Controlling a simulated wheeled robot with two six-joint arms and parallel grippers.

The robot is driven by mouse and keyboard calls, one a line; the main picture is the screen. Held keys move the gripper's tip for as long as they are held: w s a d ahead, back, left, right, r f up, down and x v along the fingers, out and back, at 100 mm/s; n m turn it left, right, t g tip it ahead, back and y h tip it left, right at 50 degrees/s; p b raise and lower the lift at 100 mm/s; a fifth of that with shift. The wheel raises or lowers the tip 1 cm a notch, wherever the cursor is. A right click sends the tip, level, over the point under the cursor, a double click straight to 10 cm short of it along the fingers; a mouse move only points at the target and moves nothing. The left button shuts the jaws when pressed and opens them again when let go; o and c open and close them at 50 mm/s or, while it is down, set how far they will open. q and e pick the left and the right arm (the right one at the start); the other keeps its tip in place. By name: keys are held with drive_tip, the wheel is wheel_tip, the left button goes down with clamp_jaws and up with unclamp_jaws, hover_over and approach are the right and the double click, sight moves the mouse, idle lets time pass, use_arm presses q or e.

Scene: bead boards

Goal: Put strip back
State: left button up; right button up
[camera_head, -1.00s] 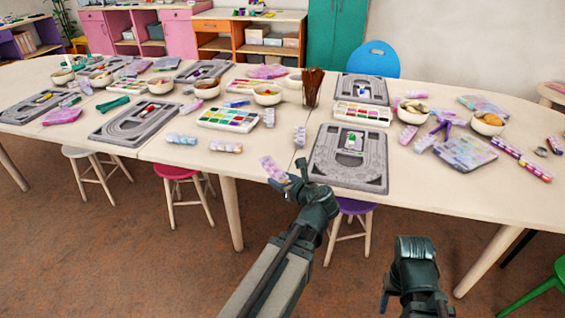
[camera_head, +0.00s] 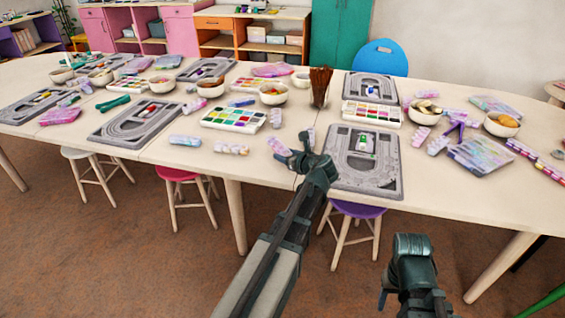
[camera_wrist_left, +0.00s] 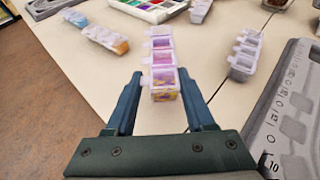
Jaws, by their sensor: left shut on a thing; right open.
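My left gripper (camera_head: 296,160) is shut on one end of a strip of small lidded compartments (camera_head: 279,147), with pink, purple and yellow contents. In the left wrist view the strip (camera_wrist_left: 163,62) points straight away from the fingers (camera_wrist_left: 162,98), above or on the bare table; the gap cannot be told. Another strip (camera_head: 306,139) stands just right of it, beside the grey bead board (camera_head: 337,180). Two more strips (camera_head: 185,140) and (camera_head: 231,149) lie to the left, and one (camera_head: 275,118) lies behind. My right gripper (camera_head: 388,292) is open and low, off the table's front edge; its fingers are mostly hidden.
A paint palette (camera_head: 234,120) lies behind the strips, and a second palette (camera_head: 372,114) behind the board. A cup of brushes (camera_head: 320,90) and several bead bowls (camera_head: 273,93) stand farther back. Bare table (camera_head: 262,172) lies left of my left gripper.

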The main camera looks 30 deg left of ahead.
sight(286, 169)
use_arm(q)
drive_tip(key=shift+s+f, duration=0.1)
drive_tip(key=shift+f, duration=0.1)
wheel_tip(286, 169, down, 3)
drive_tip(key=b, duration=0.3)
drive_tip(key=shift+f+b, duration=0.2)
drive_tip(key=shift+b, duration=0.2)
drive_tip(key=shift+r, duration=0.15)
drive_tip(key=o, duration=1.3)
drive_tip(key=p+v, duration=0.5)
drive_tip(key=v, duration=0.7)
drive_tip(key=shift+r, duration=0.1)
